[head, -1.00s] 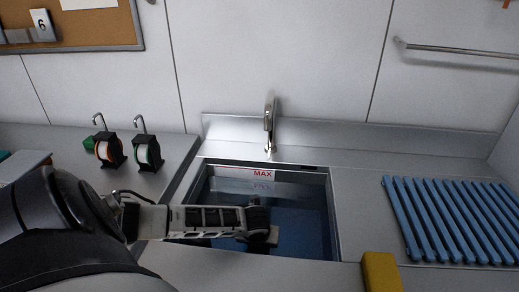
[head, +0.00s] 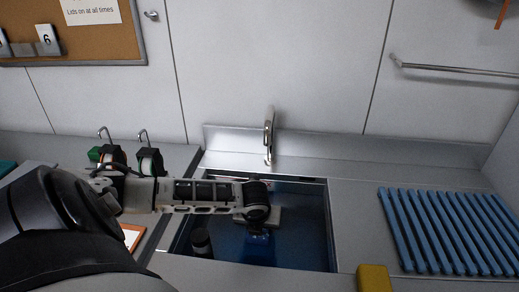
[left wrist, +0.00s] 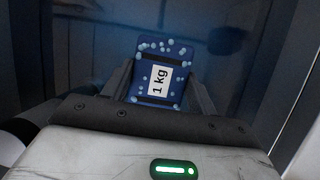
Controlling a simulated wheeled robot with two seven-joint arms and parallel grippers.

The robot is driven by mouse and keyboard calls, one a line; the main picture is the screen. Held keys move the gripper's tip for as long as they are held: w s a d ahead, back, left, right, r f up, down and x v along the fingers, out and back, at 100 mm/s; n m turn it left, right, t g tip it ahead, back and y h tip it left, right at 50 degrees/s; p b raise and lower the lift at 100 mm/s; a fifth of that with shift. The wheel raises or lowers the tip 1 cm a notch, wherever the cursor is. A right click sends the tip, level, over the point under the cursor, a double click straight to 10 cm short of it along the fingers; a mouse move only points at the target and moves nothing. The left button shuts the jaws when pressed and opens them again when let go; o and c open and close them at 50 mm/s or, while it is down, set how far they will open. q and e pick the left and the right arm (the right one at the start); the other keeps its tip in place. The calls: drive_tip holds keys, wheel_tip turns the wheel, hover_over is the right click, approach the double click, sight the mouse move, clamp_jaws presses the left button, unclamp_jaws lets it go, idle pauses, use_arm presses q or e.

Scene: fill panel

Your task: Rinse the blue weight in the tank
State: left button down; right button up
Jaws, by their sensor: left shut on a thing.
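My left gripper (left wrist: 158,95) is shut on the blue weight (left wrist: 161,72), which carries a white "1 kg" label between dark bands. Pale blue blobs dot the weight's face around the label. In the head view the left gripper (head: 259,226) points down into the tank (head: 318,232), and a bit of the blue weight (head: 258,237) shows below it. The tank is a sunken basin with a dark blue interior. I cannot tell how deep the weight sits relative to any water surface. My right gripper is not in view.
A tap (head: 268,140) stands behind the tank. A blue slatted rack (head: 440,230) lies on the right counter, and a yellow block (head: 374,279) sits at the front edge. A dark cylinder (head: 201,243) shows at the tank's left. Reels (head: 150,162) stand on the left counter.

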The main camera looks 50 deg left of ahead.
use_arm(q)
wheel_tip(320, 180, up, 13)
drive_tip(key=shift+r, duration=0.2)
idle(0.6)
drive_tip(key=shift+w, duration=0.1)
